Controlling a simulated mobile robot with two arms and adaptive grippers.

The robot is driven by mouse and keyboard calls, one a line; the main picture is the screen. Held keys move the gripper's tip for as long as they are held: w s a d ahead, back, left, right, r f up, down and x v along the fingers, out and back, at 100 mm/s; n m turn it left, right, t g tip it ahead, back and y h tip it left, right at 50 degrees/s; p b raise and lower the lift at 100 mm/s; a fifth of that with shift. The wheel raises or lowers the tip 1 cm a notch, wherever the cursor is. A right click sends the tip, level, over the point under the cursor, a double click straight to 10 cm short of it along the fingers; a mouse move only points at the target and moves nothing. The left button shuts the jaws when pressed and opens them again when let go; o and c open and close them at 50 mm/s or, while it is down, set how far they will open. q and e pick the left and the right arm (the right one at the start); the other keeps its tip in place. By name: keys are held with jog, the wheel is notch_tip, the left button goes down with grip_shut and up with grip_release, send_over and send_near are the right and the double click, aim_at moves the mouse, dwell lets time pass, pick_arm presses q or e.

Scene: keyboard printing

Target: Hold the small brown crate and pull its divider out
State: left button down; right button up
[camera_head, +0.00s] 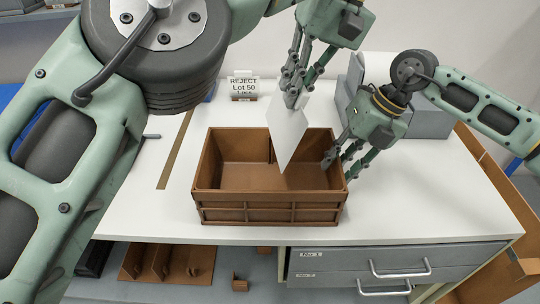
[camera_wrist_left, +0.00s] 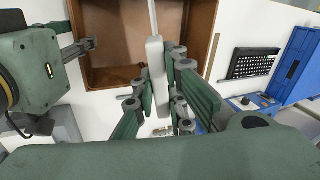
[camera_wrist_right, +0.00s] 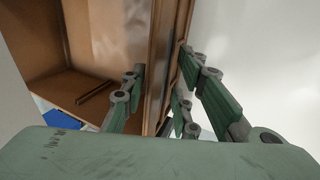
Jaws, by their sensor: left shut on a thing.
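The small brown crate (camera_head: 270,215) stands on the white table, its inside mostly bare. The white divider panel (camera_head: 284,128) hangs tilted, one corner down, over the crate's middle; I cannot tell whether that corner is below the rim. My left gripper (camera_head: 292,97) is shut on the divider's upper part; the divider shows nearly edge-on in the left wrist view (camera_wrist_left: 155,65). My right gripper (camera_head: 338,160) is at the crate's right wall. In the right wrist view its fingers (camera_wrist_right: 160,75) straddle that wall, one inside and one outside; whether they press on it is unclear.
A "REJECT Lot 50" sign (camera_head: 243,86) stands behind the crate. A black keyboard (camera_wrist_left: 253,63) and a blue bin (camera_wrist_left: 297,68) lie to the right in the left wrist view. Grey drawers (camera_head: 395,268) are under the table. The table left of the crate is mostly clear.

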jog(key=v, duration=0.8)
jog(key=shift+f, duration=0.1)
